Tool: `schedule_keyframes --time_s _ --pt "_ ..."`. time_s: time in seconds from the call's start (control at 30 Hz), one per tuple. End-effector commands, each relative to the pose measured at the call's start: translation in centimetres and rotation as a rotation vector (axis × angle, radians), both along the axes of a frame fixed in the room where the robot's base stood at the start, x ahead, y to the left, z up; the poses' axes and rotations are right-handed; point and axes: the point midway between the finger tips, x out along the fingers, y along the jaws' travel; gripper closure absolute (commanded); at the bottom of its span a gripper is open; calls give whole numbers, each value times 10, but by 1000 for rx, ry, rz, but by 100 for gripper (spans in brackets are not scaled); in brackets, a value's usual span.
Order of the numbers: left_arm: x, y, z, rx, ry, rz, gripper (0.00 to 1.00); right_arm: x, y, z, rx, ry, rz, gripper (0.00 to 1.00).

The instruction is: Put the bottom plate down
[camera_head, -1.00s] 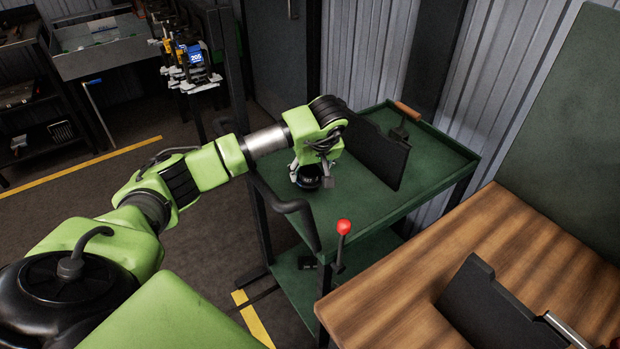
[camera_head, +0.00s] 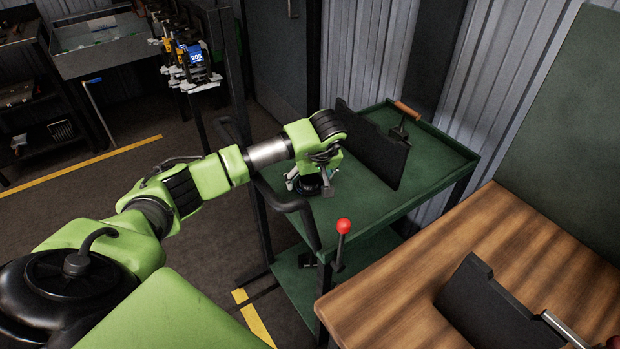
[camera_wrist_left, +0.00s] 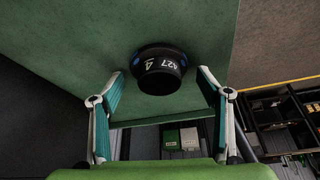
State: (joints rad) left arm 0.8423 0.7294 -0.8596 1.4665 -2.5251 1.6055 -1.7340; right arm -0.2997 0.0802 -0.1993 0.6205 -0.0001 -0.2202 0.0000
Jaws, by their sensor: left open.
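The bottom plate (camera_wrist_left: 162,72) is a black round piece with a wider flange and white "A27" lettering. It rests on the green cart top, and it also shows in the head view (camera_head: 307,187), partly covered by my wrist. My left gripper (camera_wrist_left: 160,82) is open, with one teal finger on each side of the plate and gaps to both sides. In the head view the left gripper (camera_head: 310,182) is low over the cart's near left part. My right gripper is not clearly seen.
The green cart (camera_head: 432,172) carries an upright black panel (camera_head: 374,148) just right of my wrist and a wooden-handled tool (camera_head: 406,112). A red-knobbed lever (camera_head: 343,227) stands at its front edge. A wooden table (camera_head: 480,240) with another black panel (camera_head: 482,300) is at right.

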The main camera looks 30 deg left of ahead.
Motion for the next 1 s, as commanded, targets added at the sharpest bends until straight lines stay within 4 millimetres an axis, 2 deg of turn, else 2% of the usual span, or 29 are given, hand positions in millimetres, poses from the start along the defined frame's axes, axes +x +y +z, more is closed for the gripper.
schedule_keyframes --time_s 0.17,0.4,0.6,0.77,1.0 --pt "-4 -7 20 0 -5 -2 30 0 0 -4 0 0 0 73" --pt "-17 -24 67 1 -7 -2 30 0 0 -12 0 1 0 73" --pt "-25 -35 98 1 -4 -1 30 0 0 -17 0 1 1 73" --pt "-29 -38 108 0 -1 0 30 0 0 -18 0 1 1 73" --pt "-30 -39 110 0 0 0 30 -1 0 -17 0 1 1 73"
